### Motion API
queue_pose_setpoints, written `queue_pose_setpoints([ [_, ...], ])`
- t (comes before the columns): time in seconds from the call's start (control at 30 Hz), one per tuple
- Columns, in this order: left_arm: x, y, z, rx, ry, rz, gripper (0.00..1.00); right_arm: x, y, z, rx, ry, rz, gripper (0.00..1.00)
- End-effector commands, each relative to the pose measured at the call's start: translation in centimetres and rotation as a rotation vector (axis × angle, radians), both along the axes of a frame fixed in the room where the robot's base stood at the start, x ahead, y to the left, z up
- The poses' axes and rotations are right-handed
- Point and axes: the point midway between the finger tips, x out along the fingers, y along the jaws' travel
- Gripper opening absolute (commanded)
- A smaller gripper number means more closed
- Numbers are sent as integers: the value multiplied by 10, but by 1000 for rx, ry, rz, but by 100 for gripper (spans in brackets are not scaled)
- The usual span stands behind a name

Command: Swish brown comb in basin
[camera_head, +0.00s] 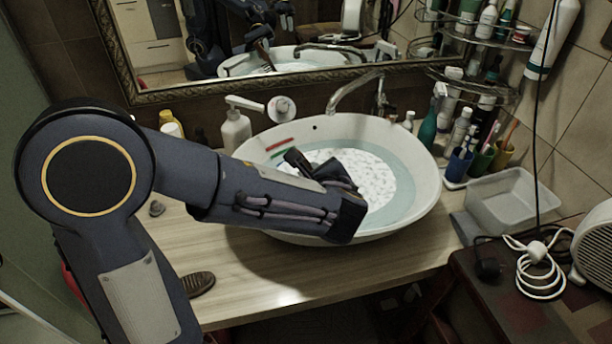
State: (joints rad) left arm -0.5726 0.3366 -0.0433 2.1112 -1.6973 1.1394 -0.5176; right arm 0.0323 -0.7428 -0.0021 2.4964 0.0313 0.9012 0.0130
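The white basin (425,205) stands on the wooden counter and holds pale, foamy-looking water (375,170). My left arm comes in from the left, and my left gripper (338,176) is over the basin, low above the water or at it. Its fingertips are mostly hidden by its own body, so I cannot see whether it is open or shut. I do not see the brown comb directly in the basin. The mirror shows a small, dark brown toothed shape (265,56) near the basin's reflection, possibly the comb. My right gripper is not in view.
A faucet (357,88) arches over the back of the basin. A soap dispenser (236,128) stands back left; bottles, cups and a clear tray (512,200) stand right. A brown ridged object (199,284) lies front left. The front counter (300,285) is clear.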

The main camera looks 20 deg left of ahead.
Motion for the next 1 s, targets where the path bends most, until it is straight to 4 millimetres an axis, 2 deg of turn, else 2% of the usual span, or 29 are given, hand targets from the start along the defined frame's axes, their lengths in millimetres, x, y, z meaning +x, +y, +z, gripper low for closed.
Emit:
queue_pose_setpoints([
  [0.37, 2, -4, 0, 0, 1, -1, 0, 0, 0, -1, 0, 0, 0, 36],
  [1.0, -5, 7, 0, 0, 2, 0, 0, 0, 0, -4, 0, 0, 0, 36],
])
